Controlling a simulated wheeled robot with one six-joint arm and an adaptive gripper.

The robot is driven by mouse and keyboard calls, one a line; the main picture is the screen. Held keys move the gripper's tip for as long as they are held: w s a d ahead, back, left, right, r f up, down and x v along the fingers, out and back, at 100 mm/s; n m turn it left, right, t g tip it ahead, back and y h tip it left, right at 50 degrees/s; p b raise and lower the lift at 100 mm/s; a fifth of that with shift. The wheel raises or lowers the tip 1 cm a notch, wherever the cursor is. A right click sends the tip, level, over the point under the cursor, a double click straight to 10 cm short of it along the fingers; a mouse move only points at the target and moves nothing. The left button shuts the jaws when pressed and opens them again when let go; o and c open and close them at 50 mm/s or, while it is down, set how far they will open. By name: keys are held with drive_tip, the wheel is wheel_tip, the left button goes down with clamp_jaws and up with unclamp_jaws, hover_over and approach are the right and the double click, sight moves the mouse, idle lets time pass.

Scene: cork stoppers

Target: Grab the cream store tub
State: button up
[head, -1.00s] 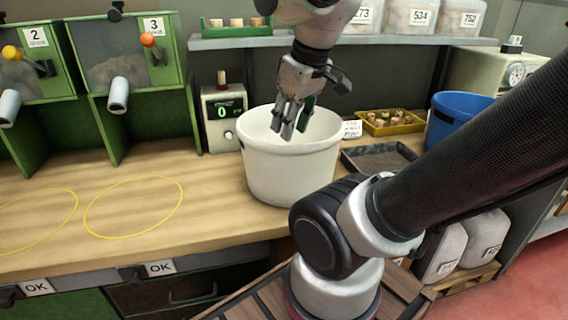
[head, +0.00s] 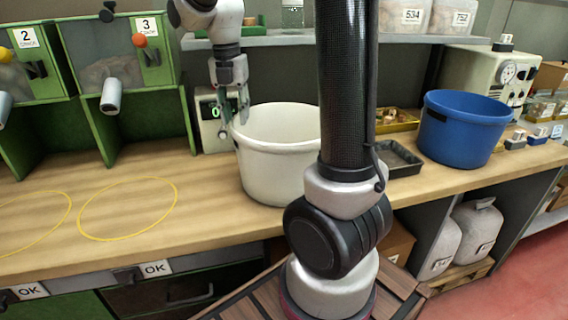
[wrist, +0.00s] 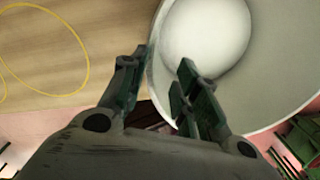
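The cream store tub (head: 275,165) stands upright on the wooden bench, partly hidden by my arm. It looks empty in the wrist view, where its rim (wrist: 151,75) and pale inside (wrist: 205,35) show. My gripper (head: 234,122) points down at the tub's left rim. In the wrist view my gripper (wrist: 155,65) is open, with one finger on the bench side of the rim and the other over the tub's inside. I cannot tell whether either finger touches the wall.
A blue tub (head: 462,130) stands to the right. A dark tray (head: 402,160) lies between the tubs. A scale (head: 212,120) stands just behind my gripper, and green dispensers (head: 125,75) are at the left. The bench with yellow rings (head: 128,210) is clear. A shelf (head: 290,40) runs above.

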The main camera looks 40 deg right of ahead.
drive_tip(key=shift+w+f+n, duration=0.3)
drive_tip(key=shift+w+n, duration=0.1)
drive_tip(key=shift+n, duration=0.2)
drive_tip(key=shift+w+f, duration=0.15)
drive_tip(key=shift+f, duration=0.15)
drive_tip(key=f, duration=0.7)
drive_tip(key=shift+s+f, duration=0.25)
drive_tip(key=shift+c, duration=0.3)
clamp_jaws()
